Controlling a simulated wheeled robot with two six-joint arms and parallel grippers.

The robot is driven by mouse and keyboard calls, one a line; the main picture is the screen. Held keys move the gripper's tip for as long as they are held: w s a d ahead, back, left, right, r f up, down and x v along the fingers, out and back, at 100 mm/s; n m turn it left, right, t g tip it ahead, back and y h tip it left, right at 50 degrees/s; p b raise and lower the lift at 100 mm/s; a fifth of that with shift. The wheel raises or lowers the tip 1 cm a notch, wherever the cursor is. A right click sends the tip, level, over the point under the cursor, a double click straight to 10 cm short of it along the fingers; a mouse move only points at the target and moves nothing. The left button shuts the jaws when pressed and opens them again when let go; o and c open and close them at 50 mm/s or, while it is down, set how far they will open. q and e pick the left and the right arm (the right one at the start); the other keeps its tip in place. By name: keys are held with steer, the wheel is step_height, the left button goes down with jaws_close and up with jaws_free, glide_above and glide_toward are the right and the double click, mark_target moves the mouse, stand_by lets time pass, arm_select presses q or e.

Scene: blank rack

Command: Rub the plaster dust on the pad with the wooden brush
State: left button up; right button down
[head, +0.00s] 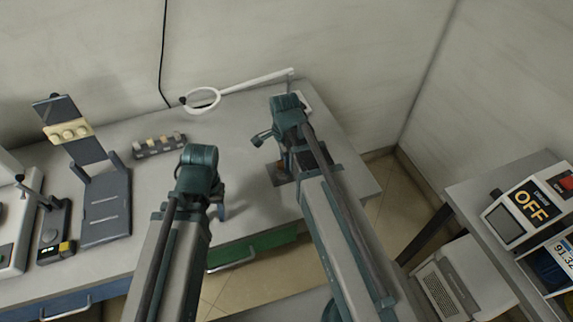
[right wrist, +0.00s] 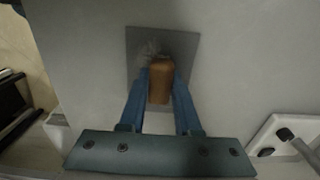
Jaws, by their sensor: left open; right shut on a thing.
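The pad (right wrist: 186,44) is a dark grey square on the light table top in the right wrist view. A pale smudge of plaster dust (right wrist: 147,50) shows on it, just left of the brush's far end. The wooden brush (right wrist: 160,88) is a brown block between the blue fingers of my right gripper (right wrist: 160,76), which is shut on it over the pad. Whether the brush touches the pad I cannot tell. In the head view my arm mostly hides the brush and pad. My left gripper (head: 218,208) is open and empty over the table, left of the right one.
A white ring magnifier (head: 203,100) lies at the back of the table (head: 120,215). A small rack of pieces (head: 158,145) and a dark stand (head: 105,205) are at left. The table's middle is clear.

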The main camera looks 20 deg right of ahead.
arm_select(q)
steer(key=shift+f, duration=0.1)
arm_select(e)
steer(key=shift+w+a, duration=0.1)
steer(key=shift+w, duration=1.75)
steer(key=shift+d, duration=0.7)
steer(key=shift+s, duration=1.95)
steer(key=shift+s+d, duration=0.15)
steer(key=shift+s, duration=1.7)
steer(key=shift+d, duration=0.1)
